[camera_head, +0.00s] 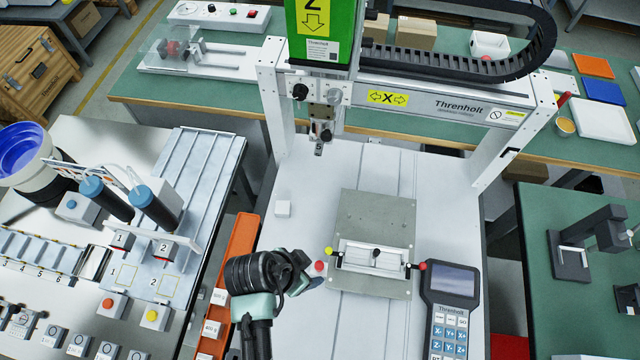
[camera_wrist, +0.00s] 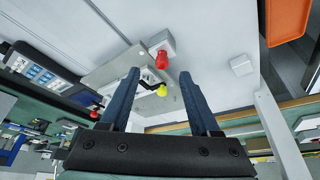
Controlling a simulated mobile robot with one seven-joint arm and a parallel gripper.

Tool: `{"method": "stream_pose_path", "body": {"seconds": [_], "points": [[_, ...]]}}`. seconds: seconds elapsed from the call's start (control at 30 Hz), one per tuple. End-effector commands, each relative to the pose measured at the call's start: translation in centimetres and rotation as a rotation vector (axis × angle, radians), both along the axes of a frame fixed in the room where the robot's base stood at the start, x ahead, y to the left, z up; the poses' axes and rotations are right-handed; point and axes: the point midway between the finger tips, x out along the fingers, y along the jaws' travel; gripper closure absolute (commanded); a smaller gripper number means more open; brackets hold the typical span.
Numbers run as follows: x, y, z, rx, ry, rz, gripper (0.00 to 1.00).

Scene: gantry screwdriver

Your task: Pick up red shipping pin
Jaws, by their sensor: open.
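A red-headed knob (camera_head: 320,266), which looks like the red shipping pin, stands at the left end of the vise-like fixture (camera_head: 376,258) on the gantry bed. A yellow knob (camera_head: 329,251) is close beside it, and another red knob (camera_head: 423,266) is at the fixture's right end. My gripper (camera_head: 306,284) is just left of the near red knob. In the wrist view my gripper (camera_wrist: 160,78) is open and empty. The red pin head (camera_wrist: 162,61) shows beyond the fingertips, on a white block, and the yellow knob (camera_wrist: 162,90) shows between the fingers.
A pendant (camera_head: 451,300) with a keypad lies right of the fixture. A small white cube (camera_head: 283,208) sits on the bed. The gantry spindle (camera_head: 322,125) hangs behind. An orange rail tray (camera_head: 232,275) lies left of the bed. The bed between cube and fixture is clear.

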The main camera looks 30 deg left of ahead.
Motion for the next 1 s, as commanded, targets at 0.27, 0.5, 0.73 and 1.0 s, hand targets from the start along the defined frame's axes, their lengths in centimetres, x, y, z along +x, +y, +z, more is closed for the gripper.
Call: {"method": "stream_pose_path", "body": {"seconds": [0.27,0.5,0.73,1.0], "points": [[0.9,-0.3,-2.0,0.000,-0.001,0.000,0.37],[2.2,-0.6,-4.2,0.000,-0.001,-0.001,0.37],[3.0,-0.9,-6.3,0.001,-0.001,-0.001,0.37],[3.0,-0.9,-6.4,0.001,-0.003,0.000,0.37]]}}
